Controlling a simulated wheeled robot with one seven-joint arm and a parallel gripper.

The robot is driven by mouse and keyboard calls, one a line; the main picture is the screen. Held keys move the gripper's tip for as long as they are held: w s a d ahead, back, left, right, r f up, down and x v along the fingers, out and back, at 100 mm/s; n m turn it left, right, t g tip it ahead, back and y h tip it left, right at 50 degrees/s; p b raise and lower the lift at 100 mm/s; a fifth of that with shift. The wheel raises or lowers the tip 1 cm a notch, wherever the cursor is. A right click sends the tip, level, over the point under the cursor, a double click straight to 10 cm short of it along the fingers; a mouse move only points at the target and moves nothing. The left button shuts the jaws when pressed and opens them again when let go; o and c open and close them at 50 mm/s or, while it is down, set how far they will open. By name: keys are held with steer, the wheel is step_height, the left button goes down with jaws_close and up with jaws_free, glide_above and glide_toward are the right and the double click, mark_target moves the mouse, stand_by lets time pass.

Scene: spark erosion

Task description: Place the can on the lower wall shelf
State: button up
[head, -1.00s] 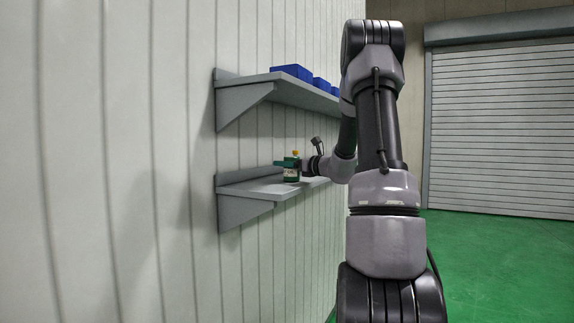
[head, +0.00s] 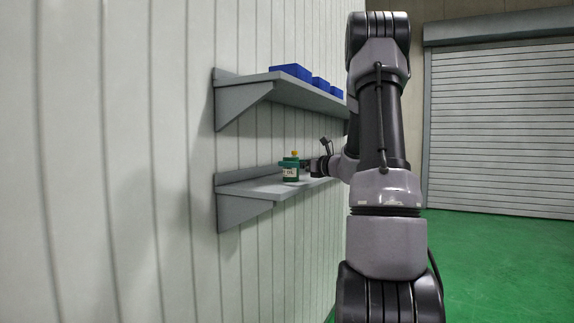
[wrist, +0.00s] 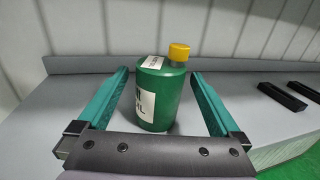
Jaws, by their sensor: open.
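The can (head: 290,172) is green with a yellow cap and a white label. It stands upright on the lower wall shelf (head: 248,192). In the wrist view the can (wrist: 162,92) stands on the grey shelf top (wrist: 52,105), in front of the wall. My gripper (wrist: 160,80) is open, with one teal finger on each side of the can and a visible gap at each finger. In the head view my gripper (head: 306,165) is at the can's right, and its fingers are mostly hidden.
Two dark flat objects (wrist: 283,96) lie on the shelf to the right in the wrist view. The upper wall shelf (head: 262,86) holds blue bins (head: 290,71) above the can. Green floor (head: 480,255) lies open to the right.

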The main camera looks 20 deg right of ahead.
steer(key=v, duration=0.8)
steer(key=s+a+n+g+y, duration=0.1)
steer(key=a+n+g, duration=0.1)
steer(key=a, duration=0.2)
steer(key=s+a+n+g+y, duration=0.1)
steer(key=s+a+n+g, duration=0.1)
steer(key=a, duration=0.3)
steer(key=s+a+r+n+g, duration=0.1)
steer(key=s+a+n, duration=0.1)
steer(key=a, duration=0.3)
steer(key=shift+s+a+n+g+y, duration=0.25)
steer(key=shift+n+g+y, duration=0.15)
steer(key=shift+n, duration=0.5)
steer(key=s+a+f+n+g+h, duration=0.25)
steer(key=s+a+n+g, duration=0.25)
steer(key=s+a+n, duration=0.65)
steer(key=s+d+n+t+h, duration=0.1)
steer(key=s+d+n+h, duration=0.3)
steer(key=s+n, duration=0.3)
steer(key=s+h, duration=0.1)
steer(key=s, duration=0.1)
steer(key=shift+s+r+n+t+h, duration=0.3)
steer(key=shift+s+r+n+h, duration=0.05)
